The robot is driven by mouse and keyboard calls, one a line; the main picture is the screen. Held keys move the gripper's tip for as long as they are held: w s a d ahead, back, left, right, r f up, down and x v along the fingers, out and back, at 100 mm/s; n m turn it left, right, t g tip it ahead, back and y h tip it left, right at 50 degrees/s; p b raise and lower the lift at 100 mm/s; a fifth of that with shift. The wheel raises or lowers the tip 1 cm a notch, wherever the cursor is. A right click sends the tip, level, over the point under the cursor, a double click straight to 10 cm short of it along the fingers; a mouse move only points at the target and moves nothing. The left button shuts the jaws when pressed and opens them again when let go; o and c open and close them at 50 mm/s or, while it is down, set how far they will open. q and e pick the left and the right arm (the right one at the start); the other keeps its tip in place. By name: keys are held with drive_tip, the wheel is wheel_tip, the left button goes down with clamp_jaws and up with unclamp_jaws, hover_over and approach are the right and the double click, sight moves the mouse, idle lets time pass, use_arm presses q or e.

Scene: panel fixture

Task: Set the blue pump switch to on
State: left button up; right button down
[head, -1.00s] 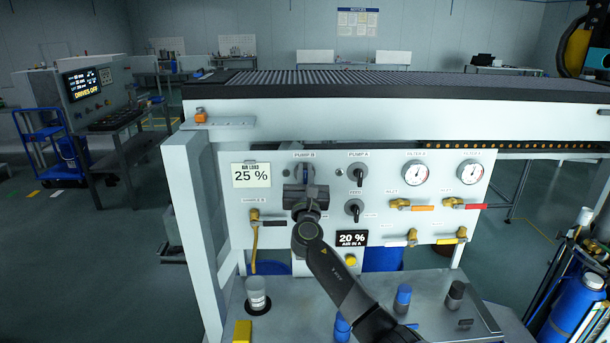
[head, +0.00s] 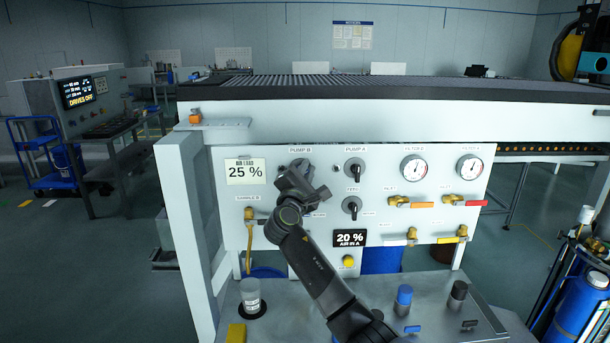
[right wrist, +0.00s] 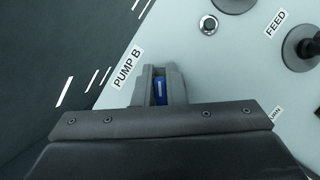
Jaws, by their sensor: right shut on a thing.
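The blue pump switch (right wrist: 159,88) shows in the right wrist view as a small blue piece with a pale mark, between the two grey fingers of my right gripper (right wrist: 159,85). The fingers are closed around it, beside the PUMP B label (right wrist: 128,69). In the head view my right gripper (head: 303,172) is at the panel (head: 225,220), just below the PUMP B label, with its body tilted down to the right. There the gripper hides most of the switch, so its setting cannot be read. My left gripper is not in view.
The black PUMP A knob (head: 355,169) and the black FEED knob (head: 352,207) are close to the right. Gauges and valves with coloured levers fill the panel's right side. Below, a metal shelf (head: 440,290) holds several containers. A display (head: 350,238) reads 20 %.

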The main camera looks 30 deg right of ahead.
drive_tip(key=m+g, duration=0.1)
drive_tip(key=m, duration=0.1)
drive_tip(key=m+g, duration=0.1)
drive_tip(key=m, duration=0.1)
drive_tip(key=shift+d+f, duration=0.1)
drive_tip(key=shift+f, duration=0.2)
drive_tip(key=shift+s+f+m+g+y, duration=0.15)
drive_tip(key=shift+m+g+y, duration=0.1)
drive_tip(key=shift+m, duration=0.75)
drive_tip(key=shift+w+f+m+g+y, duration=0.15)
drive_tip(key=shift+m+g+y, duration=0.1)
drive_tip(key=shift+m, duration=0.75)
drive_tip(key=shift+s+f, duration=0.1)
drive_tip(key=c, duration=1.5)
unclamp_jaws()
drive_tip(key=shift+b+v, duration=2.15)
drive_tip(key=shift+v, duration=6.5)
